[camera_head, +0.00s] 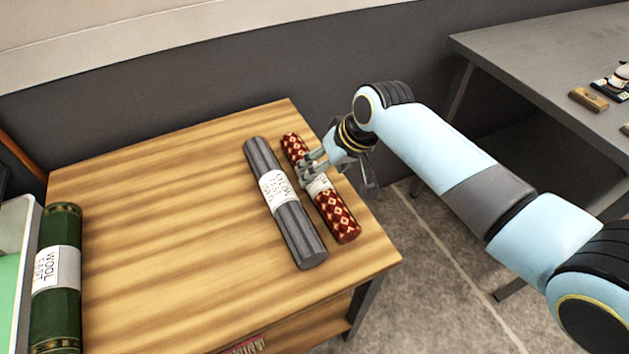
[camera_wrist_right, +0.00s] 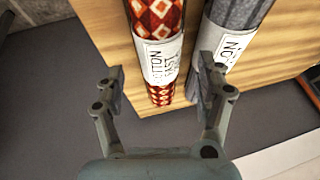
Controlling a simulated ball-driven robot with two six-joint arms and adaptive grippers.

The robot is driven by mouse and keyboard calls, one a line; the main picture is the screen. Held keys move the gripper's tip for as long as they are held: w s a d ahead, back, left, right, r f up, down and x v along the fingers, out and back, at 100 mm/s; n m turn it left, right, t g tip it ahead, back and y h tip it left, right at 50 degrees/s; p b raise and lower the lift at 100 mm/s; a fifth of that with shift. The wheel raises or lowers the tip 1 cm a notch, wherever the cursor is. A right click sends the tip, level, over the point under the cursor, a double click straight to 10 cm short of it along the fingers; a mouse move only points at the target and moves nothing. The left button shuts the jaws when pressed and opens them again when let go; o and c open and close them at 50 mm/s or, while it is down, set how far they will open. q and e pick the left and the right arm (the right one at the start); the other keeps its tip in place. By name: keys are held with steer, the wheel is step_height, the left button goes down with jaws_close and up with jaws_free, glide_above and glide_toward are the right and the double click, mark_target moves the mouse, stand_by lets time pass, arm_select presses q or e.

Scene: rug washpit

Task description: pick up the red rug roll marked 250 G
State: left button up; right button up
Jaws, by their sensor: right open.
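The red rug roll (camera_head: 338,217), with a cream diamond pattern and a white paper band, lies on the wooden table near its right edge. The band's print is partly hidden in the head view, and I cannot read 250 G on it. My right gripper (camera_head: 312,168) is open at the roll's middle. In the right wrist view the red roll (camera_wrist_right: 158,18) lies between the two open fingers of the gripper (camera_wrist_right: 165,85). The right finger is by the gap to the grey roll. I cannot tell whether either finger touches. My left gripper is not in view.
A grey roll (camera_head: 302,240) with a white band lies close beside the red one, to its left. A green roll (camera_head: 60,225) marked WOOL lies at the table's left. The wooden table (camera_head: 165,200) is clear between them. A grey table (camera_head: 530,60) stands at the right.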

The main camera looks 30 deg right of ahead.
mark_target(320, 177)
steer(key=x, duration=0.4)
steer(key=shift+s+f+b, duration=0.1)
steer(key=shift+f+b, duration=0.15)
steer(key=shift+b, duration=0.05)
steer(key=shift+c, duration=0.5)
steer(key=c, duration=0.5)
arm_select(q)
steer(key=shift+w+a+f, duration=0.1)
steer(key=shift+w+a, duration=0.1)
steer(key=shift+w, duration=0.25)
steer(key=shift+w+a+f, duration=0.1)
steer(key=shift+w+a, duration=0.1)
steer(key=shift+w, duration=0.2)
arm_select(e)
steer(key=c, duration=0.9)
